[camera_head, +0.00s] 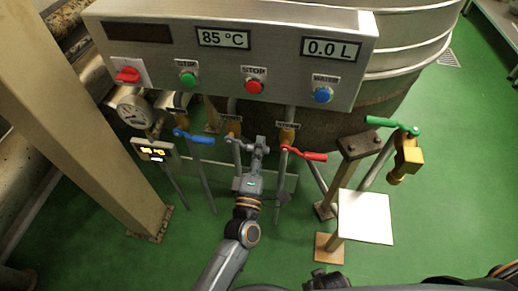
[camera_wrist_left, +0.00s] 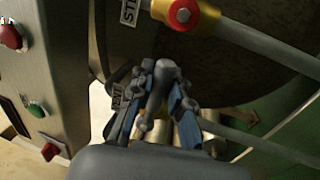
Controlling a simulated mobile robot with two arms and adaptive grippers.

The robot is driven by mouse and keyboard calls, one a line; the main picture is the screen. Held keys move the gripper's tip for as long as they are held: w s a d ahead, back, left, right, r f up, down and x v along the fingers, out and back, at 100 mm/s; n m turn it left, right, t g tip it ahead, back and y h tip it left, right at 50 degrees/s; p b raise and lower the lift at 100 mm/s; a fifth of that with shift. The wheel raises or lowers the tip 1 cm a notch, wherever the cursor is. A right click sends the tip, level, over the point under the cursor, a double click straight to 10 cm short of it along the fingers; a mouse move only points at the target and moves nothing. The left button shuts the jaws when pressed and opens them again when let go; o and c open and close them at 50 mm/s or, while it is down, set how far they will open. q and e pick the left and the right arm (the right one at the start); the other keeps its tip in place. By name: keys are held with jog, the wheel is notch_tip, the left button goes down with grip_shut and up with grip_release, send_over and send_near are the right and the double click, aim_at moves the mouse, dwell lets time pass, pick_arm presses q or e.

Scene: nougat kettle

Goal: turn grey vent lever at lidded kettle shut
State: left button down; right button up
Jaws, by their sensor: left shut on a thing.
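The grey vent lever (camera_head: 235,140) is on the middle pipe below the control panel, between a blue lever and a red lever. In the left wrist view the lever's rounded dark grey end (camera_wrist_left: 165,78) stands between the fingers, beside a partly hidden label. My left gripper (camera_head: 259,143) is shut on the lever; its fingers (camera_wrist_left: 163,90) touch it from both sides. The lidded kettle (camera_head: 415,50) is the large steel vessel behind the panel; its lid is out of view. A dark part at the bottom edge looks like my right gripper (camera_head: 328,280), mostly cut off.
The blue lever (camera_head: 193,137) and the red lever (camera_head: 305,154) flank my left gripper closely. The control panel (camera_head: 225,70) hangs above. A green lever (camera_head: 392,125) with a brass valve and a pale square plate (camera_head: 365,217) are to the right. A beige post (camera_head: 80,110) stands left.

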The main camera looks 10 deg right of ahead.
jog(key=shift+s+f, duration=0.15)
jog(key=shift+s, duration=0.15)
pick_arm(q)
jog(key=c, duration=1.3)
grip_release()
jog(key=shift+o, duration=0.2)
pick_arm(e)
jog(key=shift+s, duration=0.1)
pick_arm(q)
jog(key=v, duration=1.2)
